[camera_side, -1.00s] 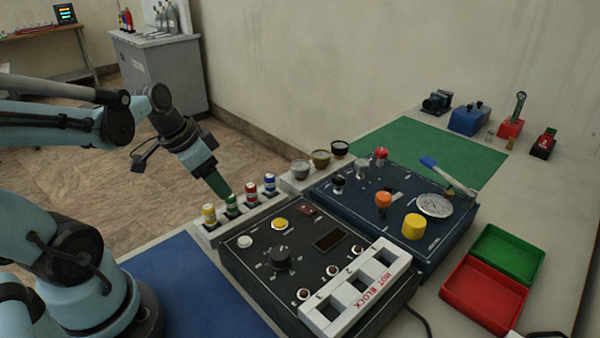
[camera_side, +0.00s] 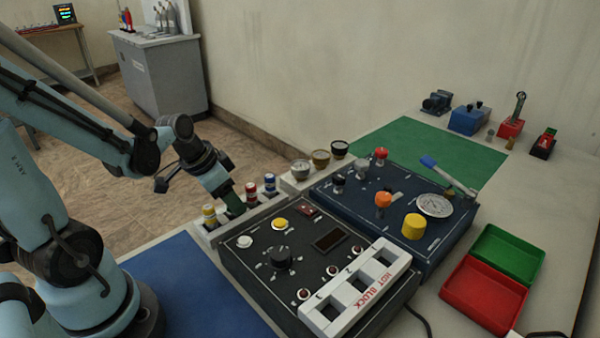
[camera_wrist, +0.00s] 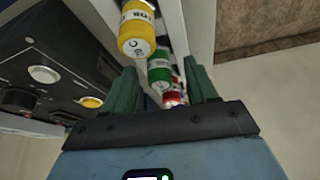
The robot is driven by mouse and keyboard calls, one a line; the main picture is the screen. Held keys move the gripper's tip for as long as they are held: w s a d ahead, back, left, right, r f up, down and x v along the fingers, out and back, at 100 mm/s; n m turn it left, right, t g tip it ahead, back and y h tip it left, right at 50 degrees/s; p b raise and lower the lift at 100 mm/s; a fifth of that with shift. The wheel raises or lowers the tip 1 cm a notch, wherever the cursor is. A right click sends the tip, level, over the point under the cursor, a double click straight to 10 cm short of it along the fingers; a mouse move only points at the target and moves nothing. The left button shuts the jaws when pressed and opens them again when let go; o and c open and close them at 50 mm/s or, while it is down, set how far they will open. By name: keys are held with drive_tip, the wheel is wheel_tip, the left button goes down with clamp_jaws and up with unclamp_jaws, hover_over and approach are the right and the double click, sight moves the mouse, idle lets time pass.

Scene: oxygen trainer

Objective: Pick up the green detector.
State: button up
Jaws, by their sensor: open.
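The green detector (camera_wrist: 160,72) is a small green and white cylinder in the wrist view, between the two green fingers of my gripper (camera_wrist: 163,88). It stands in a row in a white rack (camera_side: 203,232). In the side view my gripper (camera_side: 233,202) is down at the rack and hides most of the green detector. The fingers are open, one on each side of it. I cannot tell whether either finger touches it. A yellow detector (camera_side: 209,215) is on one side of it, and a red detector (camera_side: 251,194) is on the other.
A blue detector (camera_side: 270,184) ends the row. A dark panel (camera_side: 240,262) with a white hot block (camera_side: 375,290) lies just in front of the rack. A blue panel (camera_side: 330,200) with knobs is to the right. Red (camera_side: 484,295) and green (camera_side: 508,254) trays are at the far right.

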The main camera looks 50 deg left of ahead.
drive_tip(key=shift+w+f, duration=0.15)
drive_tip(key=shift+f, duration=0.25)
clamp_jaws()
drive_tip(key=shift+r, duration=0.15)
